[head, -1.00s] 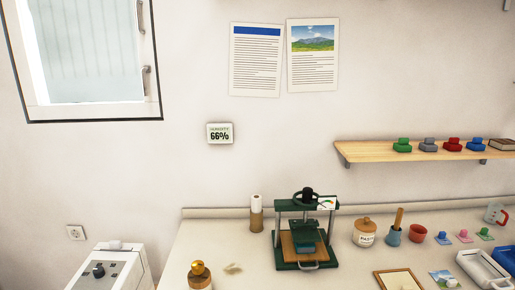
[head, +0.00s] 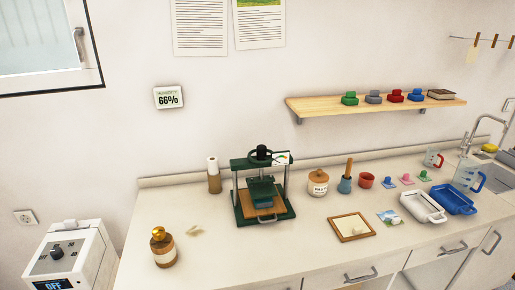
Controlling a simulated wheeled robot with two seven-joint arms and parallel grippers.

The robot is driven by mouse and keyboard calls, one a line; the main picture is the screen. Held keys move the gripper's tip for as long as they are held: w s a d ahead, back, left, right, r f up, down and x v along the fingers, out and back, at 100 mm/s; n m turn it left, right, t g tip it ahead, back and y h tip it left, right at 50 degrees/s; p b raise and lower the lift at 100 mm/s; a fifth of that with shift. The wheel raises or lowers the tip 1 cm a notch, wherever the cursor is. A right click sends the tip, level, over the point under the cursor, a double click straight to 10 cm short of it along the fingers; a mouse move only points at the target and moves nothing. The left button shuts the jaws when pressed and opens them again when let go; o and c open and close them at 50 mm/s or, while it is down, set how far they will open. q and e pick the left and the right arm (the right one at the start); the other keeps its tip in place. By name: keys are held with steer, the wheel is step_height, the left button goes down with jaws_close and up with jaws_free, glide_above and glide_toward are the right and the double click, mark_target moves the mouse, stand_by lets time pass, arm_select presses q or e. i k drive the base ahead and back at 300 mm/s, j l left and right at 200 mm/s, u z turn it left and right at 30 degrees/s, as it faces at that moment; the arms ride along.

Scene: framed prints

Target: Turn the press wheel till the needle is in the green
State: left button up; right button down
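The press (head: 262,215) stands on the counter left of centre in the head view, with a dark green frame and a wooden bed. Its wheel (head: 262,153) is the dark part with a black knob on top. A small white gauge (head: 284,158) sits at the top right of the frame. It carries some colour, but the needle is too small to read. Neither of my grippers is in view.
The counter (head: 200,265) has bare room in front of the press. A brass-topped jar (head: 163,248) stands at the left, a paste jar (head: 318,184) to the right of the press. A wooden frame (head: 351,227), white tray (head: 422,207) and blue tray (head: 454,200) lie further right.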

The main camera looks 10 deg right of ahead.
mark_target(262, 150)
steer(key=i+j, duration=0.1)
steer(key=j, duration=0.2)
steer(key=i+j, duration=0.15)
steer(key=j, duration=0.15)
steer(key=i+j, duration=0.1)
steer(key=j, duration=0.2)
steer(key=i+j+z, duration=0.1)
steer(key=j, duration=0.2)
